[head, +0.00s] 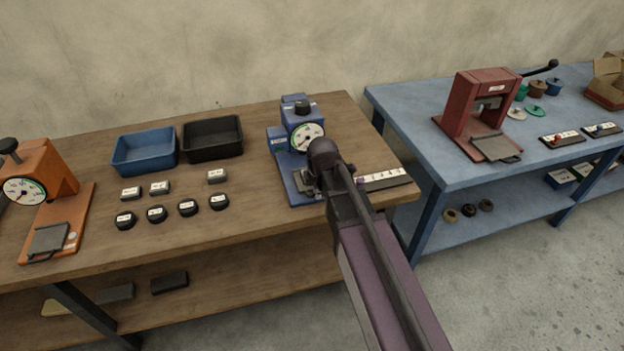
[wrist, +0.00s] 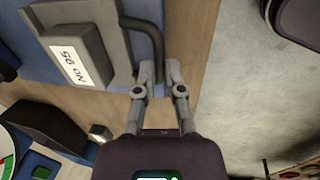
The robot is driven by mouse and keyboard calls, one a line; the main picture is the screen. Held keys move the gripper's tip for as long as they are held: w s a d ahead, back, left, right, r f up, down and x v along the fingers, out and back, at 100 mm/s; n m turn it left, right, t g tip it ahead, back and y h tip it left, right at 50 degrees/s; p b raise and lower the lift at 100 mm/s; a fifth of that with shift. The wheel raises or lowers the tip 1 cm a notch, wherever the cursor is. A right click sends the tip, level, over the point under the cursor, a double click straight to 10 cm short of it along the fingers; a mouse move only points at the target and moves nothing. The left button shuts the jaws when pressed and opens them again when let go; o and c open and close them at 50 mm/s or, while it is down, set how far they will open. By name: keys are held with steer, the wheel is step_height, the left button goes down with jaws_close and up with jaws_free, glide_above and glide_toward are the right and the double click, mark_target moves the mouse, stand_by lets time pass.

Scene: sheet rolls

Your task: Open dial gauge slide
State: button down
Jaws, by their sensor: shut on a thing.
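The blue dial gauge (head: 293,135) stands at the right end of the wooden bench, its white dial facing front. Its grey slide (wrist: 115,22) shows in the wrist view, bearing a dark block (wrist: 78,45) with a white label, seen upside down. A dark bar handle (wrist: 152,28) sticks out from the slide's edge. My gripper (wrist: 158,76) is shut on the handle, one finger on each side of it. In the head view my arm covers the gripper and much of the slide. Part of the dial (wrist: 12,145) shows at lower left in the wrist view.
An orange gauge (head: 50,190) stands at the bench's left end. Blue (head: 145,152) and black (head: 212,140) bins, with several labelled blocks and pucks, lie between. A labelled rack (head: 385,180) lies right of the blue gauge. A blue table (head: 410,110) bears a red press (head: 485,105).

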steer(key=shift+s+d, duration=0.15)
steer(key=shift+s, duration=0.35)
steer(key=shift+s+d, duration=0.15)
steer(key=shift+s, duration=0.35)
steer(key=c, duration=0.7)
jaws_free()
